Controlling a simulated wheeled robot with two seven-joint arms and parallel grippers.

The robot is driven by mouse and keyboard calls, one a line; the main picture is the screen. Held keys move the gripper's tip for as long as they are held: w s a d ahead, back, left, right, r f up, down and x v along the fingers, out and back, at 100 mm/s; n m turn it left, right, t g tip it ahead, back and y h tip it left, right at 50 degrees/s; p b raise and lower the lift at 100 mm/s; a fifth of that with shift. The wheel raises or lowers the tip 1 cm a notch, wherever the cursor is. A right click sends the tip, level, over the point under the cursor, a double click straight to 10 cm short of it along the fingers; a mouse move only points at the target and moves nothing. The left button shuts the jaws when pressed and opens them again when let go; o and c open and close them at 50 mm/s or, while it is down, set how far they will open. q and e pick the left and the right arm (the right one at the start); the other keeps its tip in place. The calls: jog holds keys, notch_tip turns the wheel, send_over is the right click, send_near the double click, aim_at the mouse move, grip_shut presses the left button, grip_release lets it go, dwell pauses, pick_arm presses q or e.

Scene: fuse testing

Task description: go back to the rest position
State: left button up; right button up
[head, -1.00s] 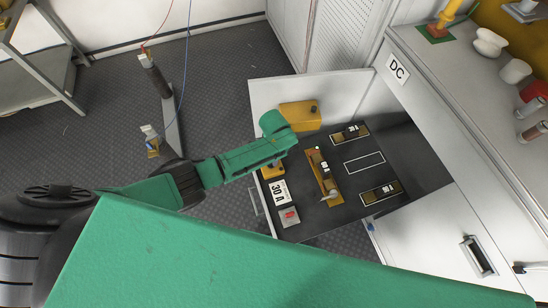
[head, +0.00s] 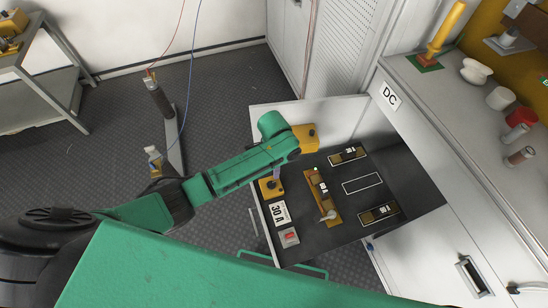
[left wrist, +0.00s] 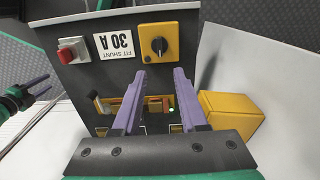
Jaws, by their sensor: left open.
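My left arm reaches in from the left in the head view. My left gripper (head: 277,176) hangs at the left side of the dark test panel (head: 345,220), mostly hidden under its wrist. In the left wrist view its two purple fingers (left wrist: 159,74) are apart with nothing held between them. They point towards the panel near the yellow rotary switch (left wrist: 158,41). My right gripper (left wrist: 38,88) shows at the left edge of the left wrist view, small, and its opening is unclear.
The panel carries a fuse fixture (head: 322,197), a 30 A label (head: 279,212) and a red button (head: 290,236). A yellow box (head: 306,139) stands at its back. A white cabinet (head: 400,125) with a loaded top borders the right.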

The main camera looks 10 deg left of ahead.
pick_arm(q)
notch_tip(320, 180, up, 5)
jog(key=shift+f, duration=0.15)
dwell(0.3)
